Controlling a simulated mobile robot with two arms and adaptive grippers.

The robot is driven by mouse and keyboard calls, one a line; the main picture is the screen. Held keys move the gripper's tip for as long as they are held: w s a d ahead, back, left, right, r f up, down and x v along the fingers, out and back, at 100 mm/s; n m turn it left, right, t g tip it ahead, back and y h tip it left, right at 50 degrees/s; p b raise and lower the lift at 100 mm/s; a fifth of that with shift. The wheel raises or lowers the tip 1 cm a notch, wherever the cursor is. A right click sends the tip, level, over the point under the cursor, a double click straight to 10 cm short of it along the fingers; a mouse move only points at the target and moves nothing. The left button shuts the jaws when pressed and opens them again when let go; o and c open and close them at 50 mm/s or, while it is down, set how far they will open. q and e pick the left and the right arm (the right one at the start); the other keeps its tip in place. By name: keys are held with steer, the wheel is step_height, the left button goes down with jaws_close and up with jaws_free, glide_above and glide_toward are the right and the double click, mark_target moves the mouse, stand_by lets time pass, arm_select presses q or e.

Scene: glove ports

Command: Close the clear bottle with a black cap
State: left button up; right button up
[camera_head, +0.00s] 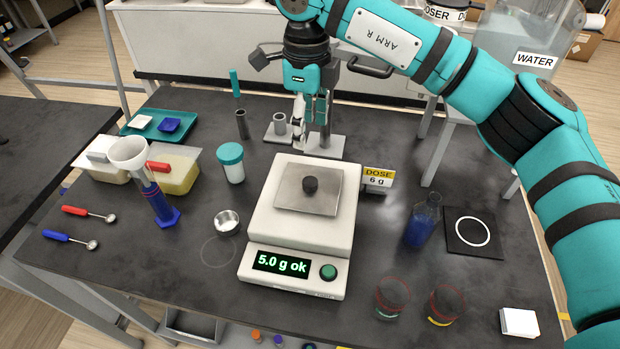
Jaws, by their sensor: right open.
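The clear bottle (421,224) stands upright on the dark bench to the right of the scale, with blue contents. Its neck is small in view, and I see no black cap on it. A small black piece (310,184) sits on the scale's metal pan; it looks like a cap, but I cannot tell for sure. My right gripper (321,118) is open and points down behind the scale, in front of a grey stand. It is apart from both the bottle and the black piece. My left gripper is out of view.
The scale (300,229) reads "5.0 g ok". A black pad with a white ring (460,245) lies right of the bottle. Two glass beakers (392,297) (445,304) stand in front. A funnel on a blue cylinder (160,200) and a teal-lidded jar (232,166) are left.

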steer(key=p, duration=0.2)
glide_above(310, 181)
steer(key=f, duration=0.6)
steer(key=shift+w+a+f, duration=0.15)
steer(key=shift+w+f, duration=0.15)
steer(key=shift+w, duration=0.1)
steer(key=shift+f, duration=0.6)
steer(key=shift+s+f+p, duration=0.15)
steer(key=shift+f+p, duration=0.25)
steer(key=shift+p, duration=0.1)
steer(key=f, duration=0.1)
steer(key=f+p, duration=0.1)
steer(key=f, duration=0.1)
steer(key=shift+s+d+f+p, duration=0.2)
steer(key=shift+s+f+p, duration=0.05)
steer(key=shift+s+p, duration=0.1)
steer(key=shift+f, duration=0.4)
steer(key=shift+w, duration=0.1)
steer(key=c, duration=0.8)
